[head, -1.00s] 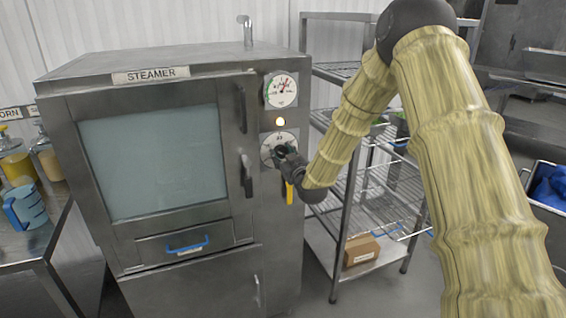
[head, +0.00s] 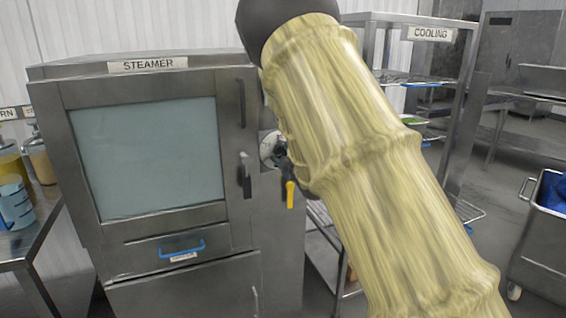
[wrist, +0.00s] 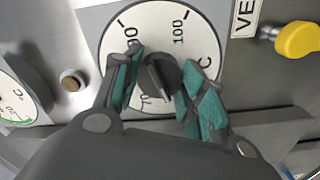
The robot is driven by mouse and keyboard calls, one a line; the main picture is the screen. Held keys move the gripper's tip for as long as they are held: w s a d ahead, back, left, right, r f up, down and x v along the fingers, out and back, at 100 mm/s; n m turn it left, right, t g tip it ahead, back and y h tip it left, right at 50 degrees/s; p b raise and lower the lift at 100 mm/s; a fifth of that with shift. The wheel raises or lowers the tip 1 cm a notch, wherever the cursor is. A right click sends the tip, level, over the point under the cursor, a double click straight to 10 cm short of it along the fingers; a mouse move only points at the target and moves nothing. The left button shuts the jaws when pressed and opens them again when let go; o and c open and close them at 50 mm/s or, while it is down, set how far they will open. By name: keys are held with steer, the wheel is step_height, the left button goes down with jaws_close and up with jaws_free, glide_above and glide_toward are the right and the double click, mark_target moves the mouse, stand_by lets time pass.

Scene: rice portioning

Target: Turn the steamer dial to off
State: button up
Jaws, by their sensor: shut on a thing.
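The steamer (head: 150,240) stands at left in the head view, its glass door shut. Its white dial (head: 266,146) shows only as a sliver beside my arm, and more fully in the wrist view (wrist: 122,30), with numbers such as 90 and 100. The dark dial knob (wrist: 160,82) is at its middle. My gripper (wrist: 163,70) has its two green-padded fingers on either side of the knob and is shut on it. The setting the knob points at is hard to tell. My arm hides most of the panel in the head view.
A yellow valve handle (wrist: 297,40) lies right of the dial in the wrist view. A small round lamp (wrist: 73,80) and a gauge (wrist: 18,95) are to its left; the lamp looks dull brown. The cooling rack (head: 455,120) stands right of the steamer. A blue-lined bin (head: 545,225) is at far right.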

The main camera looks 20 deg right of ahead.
steer(key=shift+s+d+f+n+b, duration=0.1)
steer(key=shift+f+n+b, duration=0.05)
steer(key=shift+n+b, duration=0.35)
steer(key=shift+d+f+n+b, duration=0.1)
steer(key=shift+n+b, duration=0.3)
steer(key=shift+n, duration=0.2)
steer(key=shift+r, duration=0.1)
steer(key=o, duration=0.9)
steer(key=shift+d, duration=0.1)
steer(key=shift+o, duration=0.6)
steer(key=shift+d, duration=0.1)
steer(key=shift+a+r, duration=0.15)
steer(key=shift+a, duration=0.15)
steer(key=s, duration=1.2)
steer(key=shift+d, duration=0.1)
